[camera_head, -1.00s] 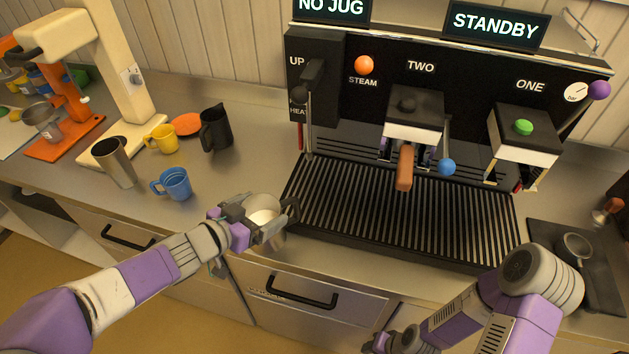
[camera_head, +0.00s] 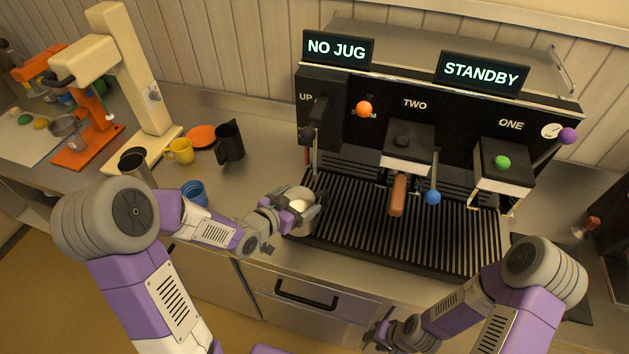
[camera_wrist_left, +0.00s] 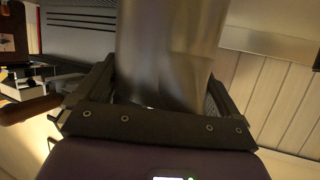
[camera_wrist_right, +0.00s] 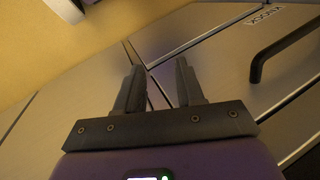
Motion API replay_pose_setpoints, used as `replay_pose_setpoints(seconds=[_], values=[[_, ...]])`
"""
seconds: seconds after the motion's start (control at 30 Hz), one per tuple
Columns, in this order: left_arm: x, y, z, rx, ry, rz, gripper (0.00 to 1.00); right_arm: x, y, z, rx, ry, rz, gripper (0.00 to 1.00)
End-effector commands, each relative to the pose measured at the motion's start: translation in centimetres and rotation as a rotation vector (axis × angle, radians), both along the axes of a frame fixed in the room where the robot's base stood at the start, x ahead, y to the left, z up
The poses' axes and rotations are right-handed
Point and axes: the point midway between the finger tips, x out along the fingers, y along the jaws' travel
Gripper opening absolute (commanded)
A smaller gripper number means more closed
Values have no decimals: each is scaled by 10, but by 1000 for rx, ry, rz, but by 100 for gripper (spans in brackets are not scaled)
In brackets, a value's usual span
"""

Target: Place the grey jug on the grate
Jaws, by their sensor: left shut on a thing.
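The grey jug (camera_head: 300,203) holds something pale and is clasped in my left gripper (camera_head: 297,208). It appears upright at the left front corner of the grate (camera_head: 420,232). I cannot tell whether it touches the grate. In the left wrist view the metal jug (camera_wrist_left: 168,50) fills the space between the fingers, and a dark ribbed surface lies beside it. My right gripper (camera_head: 380,335) is low in front of the counter. In the right wrist view its fingers (camera_wrist_right: 158,88) are apart and empty, facing the cabinet fronts.
The coffee machine stands behind the grate, with a brown handle (camera_head: 398,195) and a blue knob (camera_head: 433,197) hanging over it. A blue cup (camera_head: 194,194), yellow cup (camera_head: 181,150) and black jug (camera_head: 229,142) stand to the left. The grate's middle is bare.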

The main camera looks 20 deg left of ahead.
Motion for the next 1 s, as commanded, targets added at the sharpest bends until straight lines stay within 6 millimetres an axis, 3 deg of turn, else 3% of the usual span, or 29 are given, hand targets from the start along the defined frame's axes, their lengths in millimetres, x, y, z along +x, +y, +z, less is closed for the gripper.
replay_pose_setpoints(seconds=[0.1,0.33,0.53,0.63,1.0], values=[[21,-10,-2,-1,1,-3,51,0,0,0,-1,1,-1,38],[40,-17,-2,-1,2,-2,51,0,0,3,-1,1,-1,38],[71,-30,-2,-1,2,-2,51,0,0,9,0,1,-1,38],[68,-28,-17,-1,5,-1,51,0,0,2,0,0,-1,38],[68,-28,-19,-1,1,-1,51,0,0,-1,0,1,-1,38]])
